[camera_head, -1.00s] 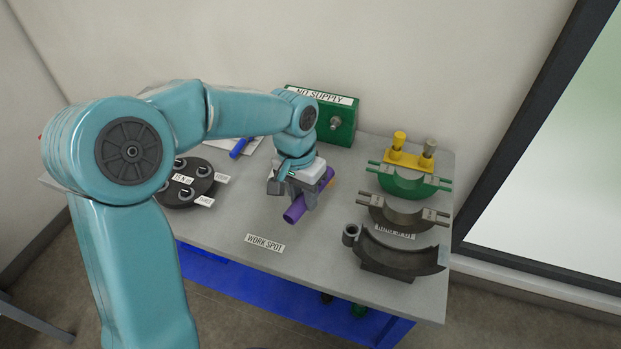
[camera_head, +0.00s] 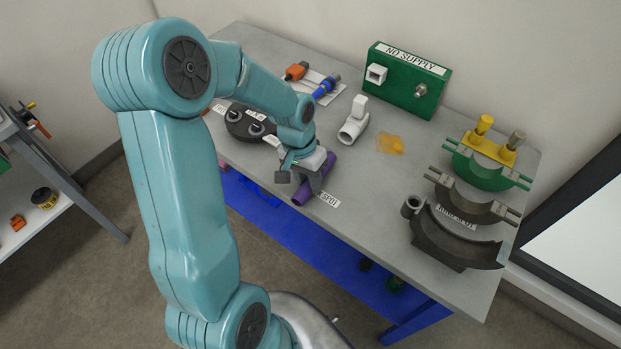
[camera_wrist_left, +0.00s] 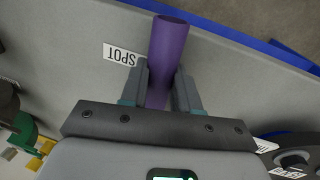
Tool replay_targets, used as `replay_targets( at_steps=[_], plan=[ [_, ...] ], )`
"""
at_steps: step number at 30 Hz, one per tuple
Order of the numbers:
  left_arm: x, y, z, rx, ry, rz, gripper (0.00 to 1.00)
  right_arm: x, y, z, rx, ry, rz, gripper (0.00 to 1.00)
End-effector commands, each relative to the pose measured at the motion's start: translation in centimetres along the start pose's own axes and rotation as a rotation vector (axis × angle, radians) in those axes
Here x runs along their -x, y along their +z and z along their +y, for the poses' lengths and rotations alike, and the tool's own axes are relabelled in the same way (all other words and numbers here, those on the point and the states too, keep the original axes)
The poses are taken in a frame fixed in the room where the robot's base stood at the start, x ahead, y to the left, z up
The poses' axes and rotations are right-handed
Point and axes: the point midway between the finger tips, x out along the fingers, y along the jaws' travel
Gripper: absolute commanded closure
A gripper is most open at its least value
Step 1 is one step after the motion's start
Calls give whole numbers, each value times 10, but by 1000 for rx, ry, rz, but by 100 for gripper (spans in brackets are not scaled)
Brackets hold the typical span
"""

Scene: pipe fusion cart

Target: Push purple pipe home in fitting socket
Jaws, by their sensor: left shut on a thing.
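The purple pipe (camera_head: 301,194) is in my left gripper (camera_head: 312,178), near the front edge of the table and over the left part of the work spot label. In the left wrist view the pipe (camera_wrist_left: 168,45) runs between the two fingers (camera_wrist_left: 161,88), which are shut on it, and its open end sticks out beyond them. A white fitting (camera_head: 352,130) with an upright stub stands on the table behind and right of the gripper, apart from the pipe. My right gripper is not in view.
A green box (camera_head: 407,80) labelled NO SUPPLY stands at the back. An orange patch (camera_head: 391,144) lies right of the fitting. Curved clamp parts (camera_head: 455,238) stand at the right. A dark round plate (camera_head: 248,122) is left of the gripper.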

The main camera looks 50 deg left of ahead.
Motion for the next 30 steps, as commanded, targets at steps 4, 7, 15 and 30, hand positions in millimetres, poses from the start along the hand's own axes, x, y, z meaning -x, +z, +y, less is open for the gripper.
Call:
replay_targets(
  at_steps=[4,7,15,30],
  plan=[
    [0,-8,0,-1,-5,0,100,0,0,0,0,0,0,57],
    [0,-18,0,-1,-5,1,100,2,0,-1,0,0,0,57],
    [0,-45,1,-1,-5,1,100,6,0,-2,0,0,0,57],
    [0,-56,0,-1,-5,0,100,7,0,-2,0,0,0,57]
  ],
)
